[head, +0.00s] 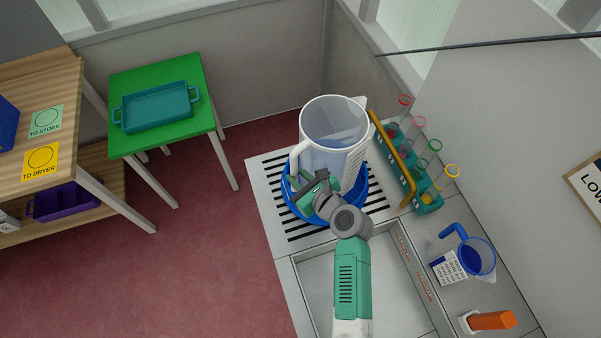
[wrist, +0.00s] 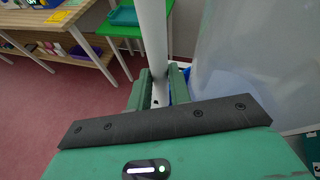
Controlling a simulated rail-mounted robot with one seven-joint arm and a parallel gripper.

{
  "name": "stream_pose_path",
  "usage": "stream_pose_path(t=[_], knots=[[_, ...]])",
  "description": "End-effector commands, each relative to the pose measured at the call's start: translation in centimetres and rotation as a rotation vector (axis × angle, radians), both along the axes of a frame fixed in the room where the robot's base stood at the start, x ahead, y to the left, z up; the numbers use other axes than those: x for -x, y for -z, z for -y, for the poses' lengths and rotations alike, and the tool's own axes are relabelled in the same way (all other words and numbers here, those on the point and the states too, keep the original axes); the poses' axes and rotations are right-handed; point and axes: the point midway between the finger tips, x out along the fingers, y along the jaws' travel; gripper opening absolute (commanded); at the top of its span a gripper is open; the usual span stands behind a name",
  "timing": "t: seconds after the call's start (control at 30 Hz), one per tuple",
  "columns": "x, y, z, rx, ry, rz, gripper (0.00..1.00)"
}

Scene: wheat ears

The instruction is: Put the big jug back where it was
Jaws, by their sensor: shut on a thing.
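The big jug (head: 335,130) is clear with a white rim and handle, and appears upright over a blue round base or basin (head: 288,205) on the slatted drainer. I cannot tell whether its bottom touches the blue thing. My gripper (head: 304,182) is at the handle side of the jug. In the wrist view, my gripper (wrist: 160,88) is shut on the white upright handle (wrist: 153,35), with the jug's clear wall (wrist: 250,60) close on the right. The arm hides part of the jug's lower side and the blue thing.
A rack of coloured-rim tubes (head: 428,200) stands close right of the jug, behind a tan bar (head: 393,155). A small blue-handled jug (head: 478,256) and an orange-and-white item (head: 490,321) are further right. A green table (head: 205,108) with a teal tray (head: 158,108) is left.

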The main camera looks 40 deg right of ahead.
Motion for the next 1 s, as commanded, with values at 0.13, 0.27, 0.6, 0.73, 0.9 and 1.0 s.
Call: stream_pose_path(t=[0.13, 0.27, 0.6, 0.73, 0.9, 1.0], knots=[[-0.1, 0.9, 0.1, 0.003, 0.001, 0.005, 0.0], [-0.2, 2.7, 0.1, 0.003, 0.001, 0.006, 0.0], [0.0, 3.7, 0.0, -0.001, 0.0, 0.0, 0.28], [0.0, 3.7, 0.0, -0.001, 0.0, 0.0, 0.41], [0.0, 3.7, 0.0, -0.001, 0.0, 0.0, 0.41], [0.5, 3.5, 0.0, 0.001, 0.001, 0.0, 0.41]])
